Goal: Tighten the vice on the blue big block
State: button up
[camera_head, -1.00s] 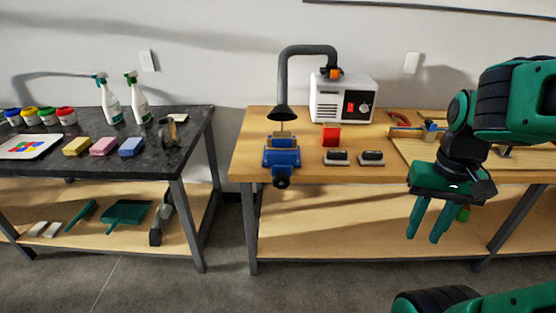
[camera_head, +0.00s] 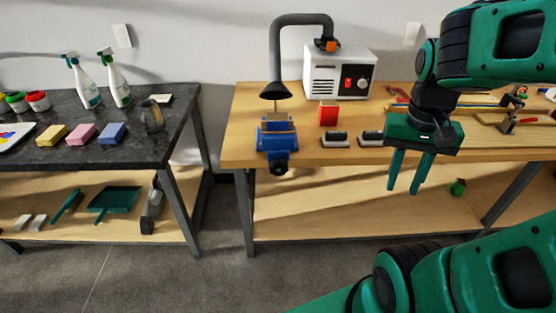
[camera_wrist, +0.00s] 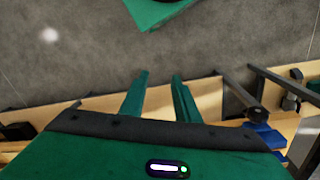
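A blue vice (camera_head: 277,138) is at the front edge of the wooden bench, with a dark round part (camera_head: 279,164) facing forward. A tan piece (camera_head: 277,122) shows at its top between the jaws; I cannot tell how tightly it sits. No separate blue block can be made out in the vice. My gripper (camera_head: 404,190) points down, to the right of the vice and apart from it. Its two fingers are spread with nothing between them. In the wrist view the fingers (camera_wrist: 158,90) are also apart and empty, and blue parts (camera_wrist: 268,136) show at the right.
An extractor hose (camera_head: 276,90) hangs just behind the vice. A red block (camera_head: 328,114) and two dark-handled erasers (camera_head: 335,139) lie to its right. A white machine (camera_head: 338,72) stands behind. A dark table (camera_head: 70,161) at the left holds a blue sponge (camera_head: 112,133). Floor in front is clear.

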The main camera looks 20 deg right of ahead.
jog(key=w+m+h, duration=0.1)
jog(key=w+m, duration=0.2)
jog(key=w, duration=0.4)
jog(key=m+y, duration=0.2)
jog(key=m, duration=0.9)
send_over(279, 160)
notch_tip(279, 160, down, 2)
notch_tip(279, 160, down, 11)
jog(key=shift+r, duration=0.1)
